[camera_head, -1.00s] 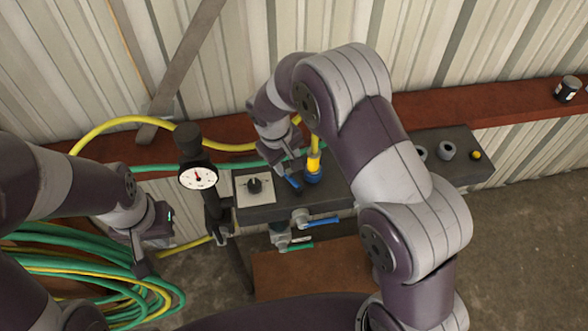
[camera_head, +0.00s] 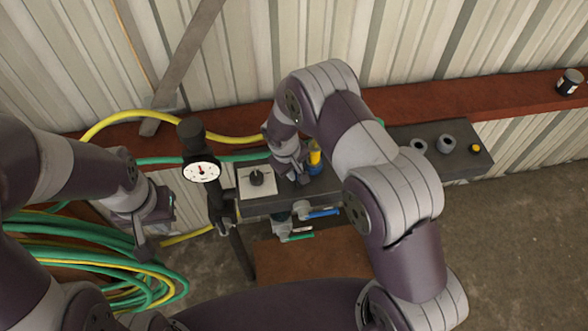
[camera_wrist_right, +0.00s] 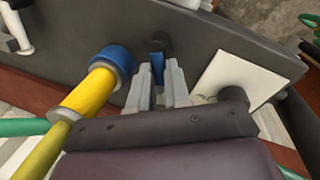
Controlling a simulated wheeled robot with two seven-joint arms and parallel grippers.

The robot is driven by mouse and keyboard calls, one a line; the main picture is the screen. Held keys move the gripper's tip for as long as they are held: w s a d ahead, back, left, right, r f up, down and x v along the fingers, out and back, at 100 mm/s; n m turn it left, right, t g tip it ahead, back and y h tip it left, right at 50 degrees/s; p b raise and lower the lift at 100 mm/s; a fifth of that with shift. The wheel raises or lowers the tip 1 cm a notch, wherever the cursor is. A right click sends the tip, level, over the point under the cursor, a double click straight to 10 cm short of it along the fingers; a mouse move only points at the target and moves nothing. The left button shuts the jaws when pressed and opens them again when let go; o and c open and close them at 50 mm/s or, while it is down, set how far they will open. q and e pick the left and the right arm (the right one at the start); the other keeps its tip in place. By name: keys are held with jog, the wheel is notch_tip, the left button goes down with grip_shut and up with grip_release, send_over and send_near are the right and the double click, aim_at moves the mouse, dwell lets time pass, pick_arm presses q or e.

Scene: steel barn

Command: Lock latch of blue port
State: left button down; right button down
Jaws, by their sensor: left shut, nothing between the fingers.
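The blue port (camera_head: 314,169) is a blue collar with a yellow hose plug (camera_head: 314,155) in it, on the dark grey panel; its collar also shows in the right wrist view (camera_wrist_right: 112,60). Its blue latch (camera_wrist_right: 157,65) stands out from the panel beside the collar. My right gripper (camera_head: 296,180) is down at the panel, left of the plug. In the wrist view its fingers (camera_wrist_right: 159,80) flank the latch closely; whether they press on it I cannot tell. The head view mostly hides the latch. My left gripper (camera_head: 145,250) is shut and empty, left of the gauge.
A round gauge (camera_head: 201,171) stands further left. Valves with a blue handle (camera_head: 322,213) and green handle (camera_head: 299,236) are on the front. Coiled hoses (camera_head: 100,260) lie at left.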

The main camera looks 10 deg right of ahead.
jog(key=m+b, duration=0.2)
jog(key=b, duration=0.1)
jog(key=f+m+b, duration=0.1)
jog(key=shift+w+d+g+b, duration=0.2)
jog(key=shift+d+g+b, duration=0.1)
jog(key=shift+d, duration=0.05)
jog(key=shift+d+r+m+b, duration=0.15)
jog(key=shift+m+b, duration=0.2)
jog(key=shift+m, duration=0.45)
jog(key=shift+r+m, duration=0.25)
jog(key=shift+m, duration=0.25)
jog(key=shift+s+d+r+g, duration=0.1)
jog(key=shift+g, duration=0.2)
jog(key=c, duration=1.2)
grip_release()
jog(key=shift+o, duration=0.5)
jog(key=shift+s+r, duration=0.1)
